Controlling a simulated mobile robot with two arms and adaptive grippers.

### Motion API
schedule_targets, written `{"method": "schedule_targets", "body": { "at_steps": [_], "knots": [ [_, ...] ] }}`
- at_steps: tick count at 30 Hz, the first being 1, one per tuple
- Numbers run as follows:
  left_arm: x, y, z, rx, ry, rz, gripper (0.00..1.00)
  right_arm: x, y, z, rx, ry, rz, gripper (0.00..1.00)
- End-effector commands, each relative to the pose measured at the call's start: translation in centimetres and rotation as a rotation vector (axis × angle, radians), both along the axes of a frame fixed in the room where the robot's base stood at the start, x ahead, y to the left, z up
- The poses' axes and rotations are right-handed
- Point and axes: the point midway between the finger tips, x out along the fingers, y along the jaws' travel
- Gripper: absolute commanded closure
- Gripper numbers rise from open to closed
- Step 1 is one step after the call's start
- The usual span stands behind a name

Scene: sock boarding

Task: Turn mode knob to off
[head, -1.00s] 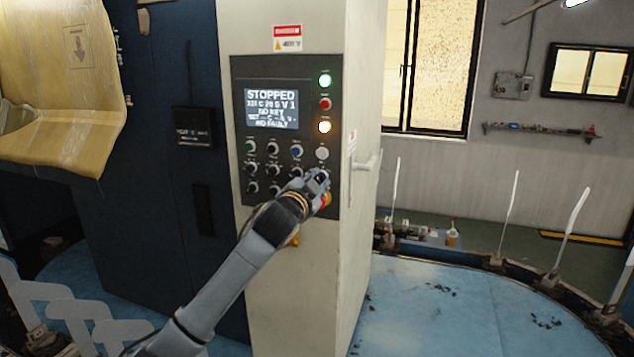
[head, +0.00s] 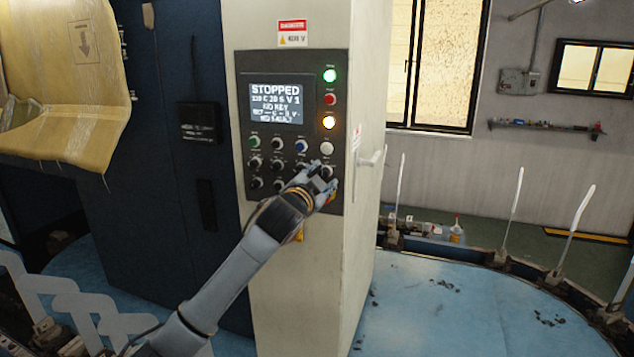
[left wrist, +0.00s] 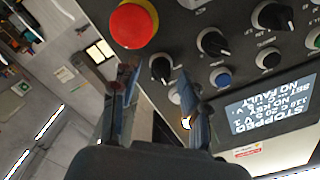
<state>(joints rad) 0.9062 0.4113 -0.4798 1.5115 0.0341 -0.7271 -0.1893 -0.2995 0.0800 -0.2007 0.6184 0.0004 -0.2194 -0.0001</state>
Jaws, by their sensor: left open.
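My left gripper (head: 326,181) is at the lower right of the control panel (head: 241,125). In the left wrist view, which shows the panel upside down, its fingers (left wrist: 160,80) are open. A black knob with a pale pointer (left wrist: 161,68) shows between the fingertips; I cannot tell whether they touch it. Other black pointer knobs (left wrist: 213,41) are beside it. The knob labels are too small to read, so I cannot confirm which is the mode knob. The screen (head: 276,104) reads "STOPPED". My right gripper is not in view.
A red mushroom button (left wrist: 133,26) on a yellow base is close to the left gripper's finger. A white button (head: 327,147) and a blue button (head: 302,146) are nearby. A handle (head: 371,160) sticks out from the cabinet's right side.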

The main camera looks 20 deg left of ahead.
Motion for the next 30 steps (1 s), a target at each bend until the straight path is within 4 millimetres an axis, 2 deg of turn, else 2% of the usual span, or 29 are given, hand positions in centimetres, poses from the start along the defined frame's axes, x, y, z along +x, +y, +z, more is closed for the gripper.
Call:
{"method": "schedule_targets", "body": {
  "at_steps": [5,15,19,24,30],
  "knots": [
    [-1.7,0.1,-0.1,0.0,0.0,0.0,0.55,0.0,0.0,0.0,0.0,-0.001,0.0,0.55],
    [-8.2,0.3,-0.1,0.002,-0.001,-0.001,0.55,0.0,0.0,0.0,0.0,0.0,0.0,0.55],
    [-10.1,0.4,0.0,0.001,0.0,0.0,0.55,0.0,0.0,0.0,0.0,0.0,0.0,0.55],
    [-11.5,0.4,0.0,0.0,0.0,0.0,0.55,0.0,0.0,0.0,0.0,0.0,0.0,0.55],
    [-11.8,0.5,0.0,0.0,0.001,0.001,0.55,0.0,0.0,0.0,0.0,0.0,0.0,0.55]
  ]
}}
